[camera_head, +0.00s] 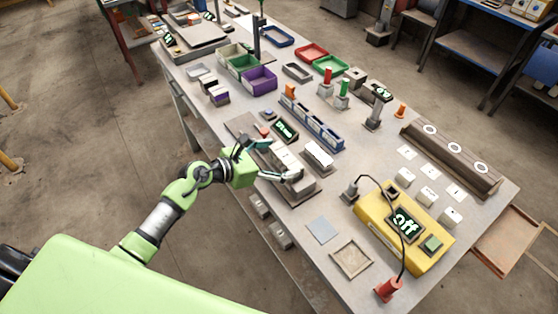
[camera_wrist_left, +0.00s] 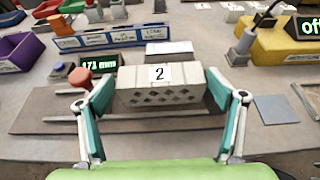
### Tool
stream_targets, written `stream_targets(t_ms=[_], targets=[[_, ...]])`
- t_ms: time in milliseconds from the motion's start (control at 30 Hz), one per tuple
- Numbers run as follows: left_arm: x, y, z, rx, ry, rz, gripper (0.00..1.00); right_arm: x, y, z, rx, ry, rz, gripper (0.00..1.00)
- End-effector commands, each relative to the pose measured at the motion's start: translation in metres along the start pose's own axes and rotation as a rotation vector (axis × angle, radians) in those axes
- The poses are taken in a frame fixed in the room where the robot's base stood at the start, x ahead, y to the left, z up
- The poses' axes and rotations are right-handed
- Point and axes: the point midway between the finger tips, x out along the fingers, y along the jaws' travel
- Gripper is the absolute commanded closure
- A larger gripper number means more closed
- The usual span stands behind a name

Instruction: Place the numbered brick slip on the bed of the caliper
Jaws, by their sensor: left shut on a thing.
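The numbered brick slip (camera_wrist_left: 160,97) is a pale grey block with holes in its near face and a white label reading 2 on top. It also shows in the head view (camera_head: 285,160). My left gripper (camera_head: 275,163) is shut on it, with a teal finger at each end, as the left wrist view (camera_wrist_left: 160,92) shows. The brick is over the caliper's flat grey-brown bed (camera_wrist_left: 45,112); I cannot tell if it touches it. The caliper's display (camera_head: 284,130) stands behind, reading about 171 mm in the wrist view. My right gripper is out of view.
A white-topped block (camera_head: 319,153) lies just beyond the brick. A blue divided tray (camera_head: 312,122) stands behind the display. A yellow tester (camera_head: 405,228) reading off, with a cabled probe, is to the right.

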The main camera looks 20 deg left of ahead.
Motion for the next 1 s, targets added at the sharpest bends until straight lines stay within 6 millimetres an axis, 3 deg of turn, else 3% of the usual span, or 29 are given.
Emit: stream_targets(t_ms=[133,500,533,600,1000], targets=[[0.005,0.000,-0.012,-0.002,-0.002,0.001,0.43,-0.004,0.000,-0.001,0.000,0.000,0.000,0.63],[0.007,0.000,-0.018,0.000,-0.002,0.001,0.43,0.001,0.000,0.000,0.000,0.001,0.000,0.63],[0.007,0.000,-0.019,0.000,0.000,0.000,0.12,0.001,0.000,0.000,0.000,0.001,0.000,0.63],[0.007,0.000,-0.018,0.000,0.000,0.000,0.00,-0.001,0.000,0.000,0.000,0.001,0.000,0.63],[0.003,0.000,-0.015,0.000,0.001,0.000,0.00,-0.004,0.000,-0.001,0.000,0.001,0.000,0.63]])
